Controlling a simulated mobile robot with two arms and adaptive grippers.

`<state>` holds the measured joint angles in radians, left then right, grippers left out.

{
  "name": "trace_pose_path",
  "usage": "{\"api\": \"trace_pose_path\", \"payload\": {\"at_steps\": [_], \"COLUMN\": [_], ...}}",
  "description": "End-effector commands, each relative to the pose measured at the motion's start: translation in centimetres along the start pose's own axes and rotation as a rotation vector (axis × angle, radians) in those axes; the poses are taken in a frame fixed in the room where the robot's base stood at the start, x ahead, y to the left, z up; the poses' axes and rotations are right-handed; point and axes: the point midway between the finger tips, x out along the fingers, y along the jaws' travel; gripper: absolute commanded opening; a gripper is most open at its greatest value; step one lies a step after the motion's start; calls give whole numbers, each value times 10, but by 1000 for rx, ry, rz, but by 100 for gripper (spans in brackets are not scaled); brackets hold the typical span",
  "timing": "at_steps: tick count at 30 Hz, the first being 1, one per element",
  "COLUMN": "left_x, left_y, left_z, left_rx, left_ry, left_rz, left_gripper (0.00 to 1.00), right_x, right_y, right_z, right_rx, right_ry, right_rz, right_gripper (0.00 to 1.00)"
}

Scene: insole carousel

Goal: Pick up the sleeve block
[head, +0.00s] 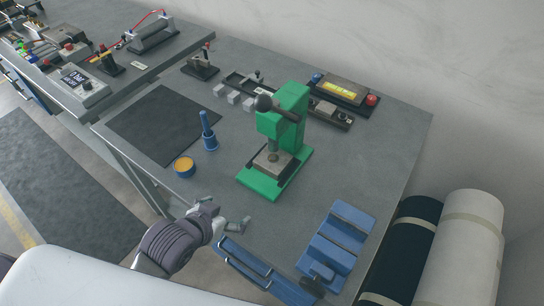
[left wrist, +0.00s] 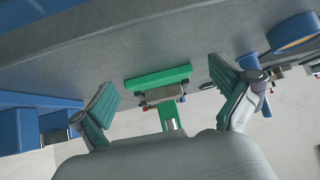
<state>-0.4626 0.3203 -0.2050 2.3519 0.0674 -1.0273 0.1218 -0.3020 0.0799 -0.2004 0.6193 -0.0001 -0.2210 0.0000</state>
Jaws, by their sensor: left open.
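Three small pale grey blocks (head: 233,97) stand in a row on the bench behind the green press; I cannot tell which, if any, is the sleeve block. The green press (head: 262,185) stands mid-bench with a grey plate (head: 272,161) on its base. My left gripper (head: 226,217) is open and empty near the bench's front edge, in front of the press. In the left wrist view its two green-padded fingers are spread, with the press's green base (left wrist: 158,77) beyond and between them. My right gripper is in neither view.
A blue fixture (head: 338,238) stands at the front right. A round orange-topped tin (head: 185,166) and a blue tool in a holder (head: 209,137) stand left of the press. A dark mat (head: 160,122) lies at left. A yellow-labelled box (head: 342,90) is behind.

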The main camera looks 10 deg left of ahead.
Motion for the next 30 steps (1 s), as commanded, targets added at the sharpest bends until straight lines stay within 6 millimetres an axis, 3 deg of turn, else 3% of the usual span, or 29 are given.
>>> {"api": "trace_pose_path", "payload": {"at_steps": [3, 9, 14, 24, 30], "left_x": [8, 12, 17, 74, 90], "left_y": [1, 5, 7, 16, 18], "left_z": [-29, -66, -78, -102, -108], "left_rx": [23, 41, 41, 40, 41], "left_ry": [138, 329, 379, 380, 379], "left_rz": [35, 104, 124, 124, 124], "left_gripper": [100, 100, 100, 100, 100], "right_x": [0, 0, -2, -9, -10], "right_y": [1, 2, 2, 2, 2], "right_z": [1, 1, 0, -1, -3], "right_rx": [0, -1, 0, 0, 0], "right_ry": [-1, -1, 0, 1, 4], "right_rz": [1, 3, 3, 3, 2], "right_gripper": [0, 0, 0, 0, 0]}}
